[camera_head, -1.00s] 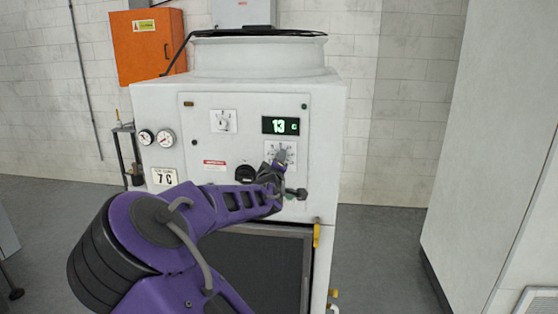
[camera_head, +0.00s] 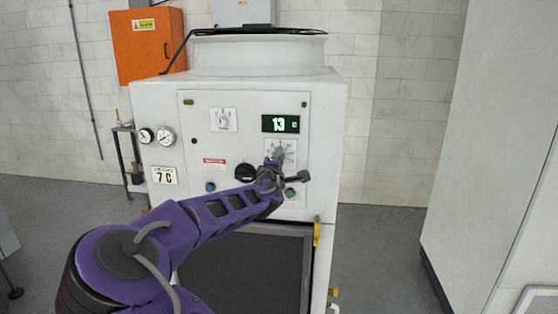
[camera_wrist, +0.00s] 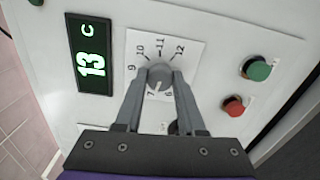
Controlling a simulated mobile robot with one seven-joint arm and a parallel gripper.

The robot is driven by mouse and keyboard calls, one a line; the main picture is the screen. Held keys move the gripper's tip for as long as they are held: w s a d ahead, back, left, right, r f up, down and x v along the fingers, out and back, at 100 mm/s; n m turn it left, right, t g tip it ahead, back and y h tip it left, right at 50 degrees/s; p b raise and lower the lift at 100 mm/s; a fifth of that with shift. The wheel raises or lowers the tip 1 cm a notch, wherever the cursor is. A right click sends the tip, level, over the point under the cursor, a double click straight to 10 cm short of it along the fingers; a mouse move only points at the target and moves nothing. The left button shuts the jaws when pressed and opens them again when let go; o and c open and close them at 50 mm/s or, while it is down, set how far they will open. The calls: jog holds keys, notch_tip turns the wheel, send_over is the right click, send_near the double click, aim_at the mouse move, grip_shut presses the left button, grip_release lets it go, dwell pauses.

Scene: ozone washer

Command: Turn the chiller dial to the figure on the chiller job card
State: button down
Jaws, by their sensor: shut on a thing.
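The chiller dial (camera_wrist: 159,76) is a grey round knob on a white plate with figures around it, 9 to 12 along its far side. My gripper (camera_wrist: 160,73) is shut on the dial, one finger on each side. A short white mark on the dial faces back toward my gripper, near the 7; the fingers hide part of the scale. In the head view my gripper (camera_head: 275,163) covers much of the dial's plate (camera_head: 289,147). The chiller job card (camera_head: 164,175) on the left of the cabinet reads 7 C. The green display (camera_head: 280,124) reads 13 C.
A green button (camera_wrist: 257,70) and a red button (camera_wrist: 233,106) sit to the right of the dial in the wrist view. A black rotary knob (camera_head: 245,173) and another white-plated switch (camera_head: 223,120) are on the same panel (camera_head: 200,105).

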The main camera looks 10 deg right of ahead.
dwell(0.3)
jog(key=c, duration=0.5)
grip_release()
jog(key=v, duration=1.7)
jog(key=shift+s+p, duration=0.2)
jog(key=shift+p, duration=0.25)
